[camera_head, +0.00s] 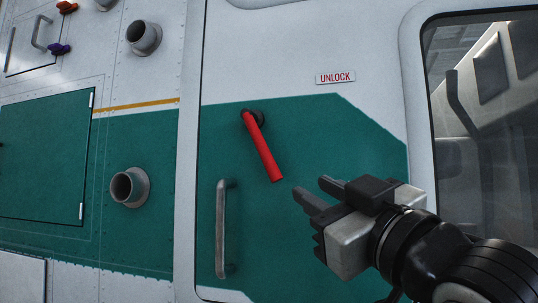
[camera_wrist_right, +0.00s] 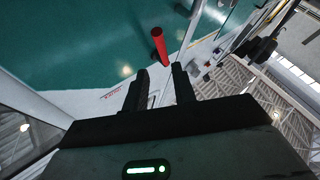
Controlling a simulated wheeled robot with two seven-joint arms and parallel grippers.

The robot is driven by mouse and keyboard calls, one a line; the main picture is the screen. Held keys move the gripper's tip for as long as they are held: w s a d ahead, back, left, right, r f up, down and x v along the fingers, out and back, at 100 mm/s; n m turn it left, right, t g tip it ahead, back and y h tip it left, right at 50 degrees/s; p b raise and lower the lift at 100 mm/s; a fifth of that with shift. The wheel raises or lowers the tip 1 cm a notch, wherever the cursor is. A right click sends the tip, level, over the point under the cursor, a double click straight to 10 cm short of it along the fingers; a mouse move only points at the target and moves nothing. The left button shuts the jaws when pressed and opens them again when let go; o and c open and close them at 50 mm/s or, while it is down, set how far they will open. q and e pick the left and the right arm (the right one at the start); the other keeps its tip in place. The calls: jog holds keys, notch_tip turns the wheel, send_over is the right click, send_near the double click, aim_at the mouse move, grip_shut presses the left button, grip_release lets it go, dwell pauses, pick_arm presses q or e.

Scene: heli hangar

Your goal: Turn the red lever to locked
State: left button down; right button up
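The red lever (camera_head: 263,148) is mounted on a dark round pivot on the green part of the helicopter door. It slants down and to the right from the pivot. An "UNLOCK" label (camera_head: 335,77) sits above and right of it. My right gripper (camera_head: 315,190) is open and empty, just right of and below the lever's free end, apart from it. In the right wrist view the lever (camera_wrist_right: 160,45) shows beyond the two parted fingertips (camera_wrist_right: 158,80). My left gripper is not in view.
A vertical metal handle (camera_head: 222,230) is on the door left of the lever. A window (camera_head: 490,130) is at the right. Two round pipe stubs (camera_head: 130,187) (camera_head: 143,37) stick out of the panel at the left.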

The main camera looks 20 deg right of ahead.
aim_at(272, 165)
jog(key=p+x, duration=0.4)
jog(key=x, duration=1)
jog(key=shift+w, duration=0.25)
grip_shut()
